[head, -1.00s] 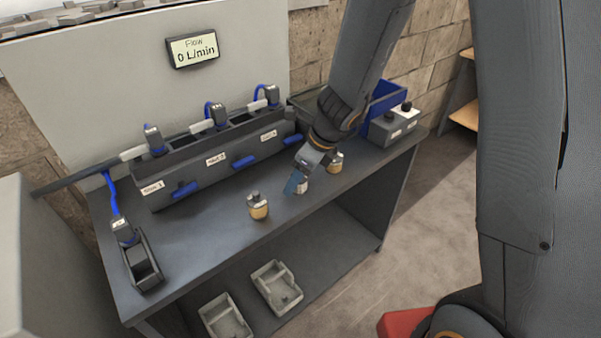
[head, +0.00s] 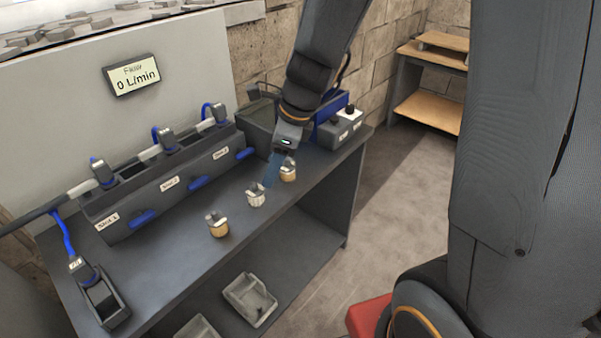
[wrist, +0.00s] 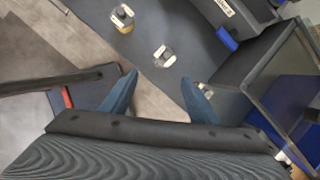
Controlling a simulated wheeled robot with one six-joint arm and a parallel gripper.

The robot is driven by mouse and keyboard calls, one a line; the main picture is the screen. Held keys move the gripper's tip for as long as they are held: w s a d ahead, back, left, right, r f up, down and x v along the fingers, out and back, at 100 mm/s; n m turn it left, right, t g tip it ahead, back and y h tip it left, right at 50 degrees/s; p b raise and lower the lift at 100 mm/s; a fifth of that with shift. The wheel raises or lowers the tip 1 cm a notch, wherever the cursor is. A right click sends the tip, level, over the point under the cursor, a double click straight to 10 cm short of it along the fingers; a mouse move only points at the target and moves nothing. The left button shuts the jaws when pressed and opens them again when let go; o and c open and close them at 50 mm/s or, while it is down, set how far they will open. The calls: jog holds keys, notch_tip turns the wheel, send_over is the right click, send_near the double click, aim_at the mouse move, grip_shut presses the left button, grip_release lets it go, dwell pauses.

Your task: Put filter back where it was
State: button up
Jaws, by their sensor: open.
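Three small filters stand in a row along the front of the bench top (head: 190,262). In the wrist view the white filter (wrist: 164,57) lies beyond the gap between my blue fingertips (wrist: 160,77), apart from both. A tan filter (wrist: 122,20) is farther off. A long grey housing (head: 165,205) with labelled bays and blue handles stands at the back.
A dark open bin (head: 262,112), a blue bin (head: 328,108) and a grey box with two knobs (head: 340,127) crowd the bench's right end. A small holder (head: 107,303) with a hosed connector sits at left. The display (head: 132,75) reads 0 L/min. Grey trays (head: 249,299) lie below.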

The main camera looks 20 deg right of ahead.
jog(key=s+d+n+h, duration=0.1)
jog(key=s+d+n, duration=0.4)
jog(key=n, duration=0.6)
jog(key=s+d+n+g+h, duration=0.1)
jog(key=s+d+n, duration=0.4)
jog(key=n, duration=0.6)
jog(key=shift+s+f+h, duration=0.25)
jog(key=shift+s+h, duration=0.45)
